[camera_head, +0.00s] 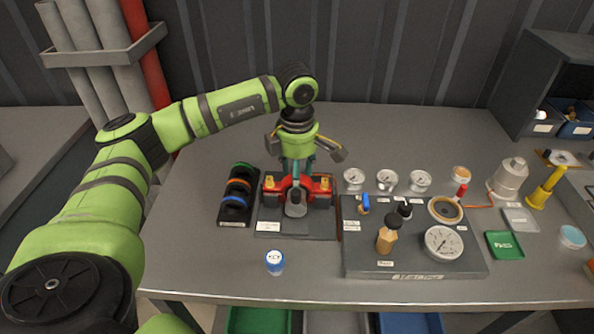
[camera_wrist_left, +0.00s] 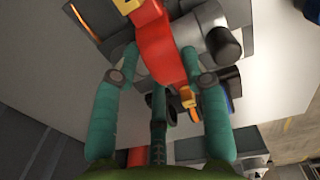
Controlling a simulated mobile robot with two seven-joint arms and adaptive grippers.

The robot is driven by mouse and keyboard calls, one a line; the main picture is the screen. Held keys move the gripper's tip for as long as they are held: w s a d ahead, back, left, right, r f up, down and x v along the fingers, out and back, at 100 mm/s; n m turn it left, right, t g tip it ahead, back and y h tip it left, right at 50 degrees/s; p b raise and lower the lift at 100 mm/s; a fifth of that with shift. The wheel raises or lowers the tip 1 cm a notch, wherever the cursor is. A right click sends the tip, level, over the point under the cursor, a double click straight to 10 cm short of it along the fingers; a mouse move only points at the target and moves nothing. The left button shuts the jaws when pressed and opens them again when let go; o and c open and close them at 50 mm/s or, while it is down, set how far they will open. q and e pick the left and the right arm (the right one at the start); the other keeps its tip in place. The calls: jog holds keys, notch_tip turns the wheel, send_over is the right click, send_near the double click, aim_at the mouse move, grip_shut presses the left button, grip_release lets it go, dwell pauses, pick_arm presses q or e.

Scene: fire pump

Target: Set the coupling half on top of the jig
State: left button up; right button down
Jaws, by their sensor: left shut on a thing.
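The red coupling half (camera_head: 318,187), with brass-coloured bolts at its two ends, is at the dark jig (camera_head: 296,228). It also shows in the left wrist view (camera_wrist_left: 155,40). My left gripper (camera_head: 297,171) comes down from above, its teal fingers on either side of the red part and shut on it. A grey cylinder with a dark end (camera_wrist_left: 208,45) shows close beside the red part in the wrist view. The fingers hide part of the contact, so I cannot tell whether the part rests fully on the jig. My right gripper is not in view.
A black rack with coloured rings (camera_head: 238,195) stands just left of the jig. A dark board (camera_head: 370,265) with a gauge and brush-like tool is close on the right. A small blue-and-white can (camera_head: 275,262) stands in front. The table's left front is clear.

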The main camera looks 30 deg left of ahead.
pick_arm(q)
jog(key=shift+f, duration=0.1)
dwell(0.4)
jog(key=o, duration=0.9)
jog(key=shift+o, duration=0.2)
jog(key=shift+r+p, duration=1.05)
jog(key=shift+r, duration=0.75)
jog(key=o, duration=0.6)
